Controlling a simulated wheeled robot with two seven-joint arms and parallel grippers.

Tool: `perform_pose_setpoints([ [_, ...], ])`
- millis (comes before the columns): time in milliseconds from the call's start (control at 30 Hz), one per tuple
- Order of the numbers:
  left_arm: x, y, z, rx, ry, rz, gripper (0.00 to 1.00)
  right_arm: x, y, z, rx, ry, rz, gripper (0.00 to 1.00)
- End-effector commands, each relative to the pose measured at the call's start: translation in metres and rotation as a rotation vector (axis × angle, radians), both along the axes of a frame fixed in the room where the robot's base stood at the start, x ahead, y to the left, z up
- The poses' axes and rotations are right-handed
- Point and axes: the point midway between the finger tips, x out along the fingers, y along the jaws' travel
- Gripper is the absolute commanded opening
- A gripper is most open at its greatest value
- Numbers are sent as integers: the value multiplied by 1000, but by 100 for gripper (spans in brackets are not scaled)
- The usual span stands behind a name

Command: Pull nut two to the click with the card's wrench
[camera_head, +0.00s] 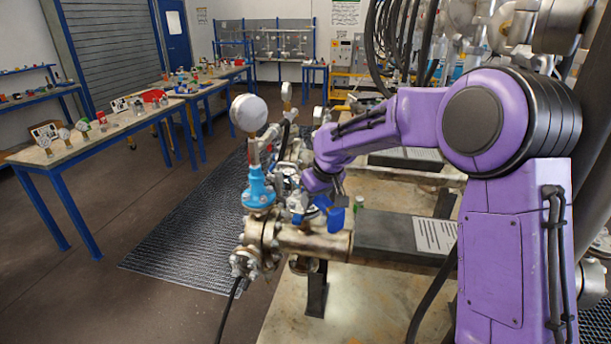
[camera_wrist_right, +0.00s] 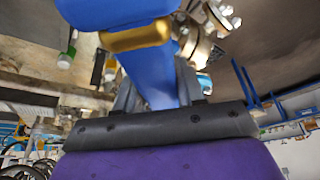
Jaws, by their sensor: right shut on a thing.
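My right gripper (camera_head: 326,196) is shut on a blue tool (camera_head: 336,218), which looks like the wrench, above the pipework. In the right wrist view the blue tool (camera_wrist_right: 148,78) runs up between the fingers of my right gripper (camera_wrist_right: 157,92) and has a gold band near a wider blue end. Its working end is not clear. A bolted flange (camera_head: 262,243) sits at the near end of the pipe, left of and below the gripper. I cannot tell which nut is number two. A white printed card (camera_head: 435,236) lies on a dark block. My left gripper is not in view.
A blue valve body (camera_head: 258,190) with a round gauge (camera_head: 249,113) stands above the flange. A black cable hangs below it. A small green-capped bottle (camera_head: 359,203) stands behind the pipe. Tables (camera_head: 105,135) with parts stand at the left. The floor mat (camera_head: 190,235) is clear.

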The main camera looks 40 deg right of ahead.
Motion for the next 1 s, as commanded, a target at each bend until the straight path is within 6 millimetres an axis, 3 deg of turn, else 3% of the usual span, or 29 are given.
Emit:
perform_pose_setpoints([
  [167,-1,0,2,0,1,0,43,0,-6,-2,-1,1,-2,0],
  [500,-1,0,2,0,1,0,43,-1,-6,-40,0,2,-3,0],
  [1000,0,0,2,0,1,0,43,-3,-3,-41,-2,-1,-1,0],
])
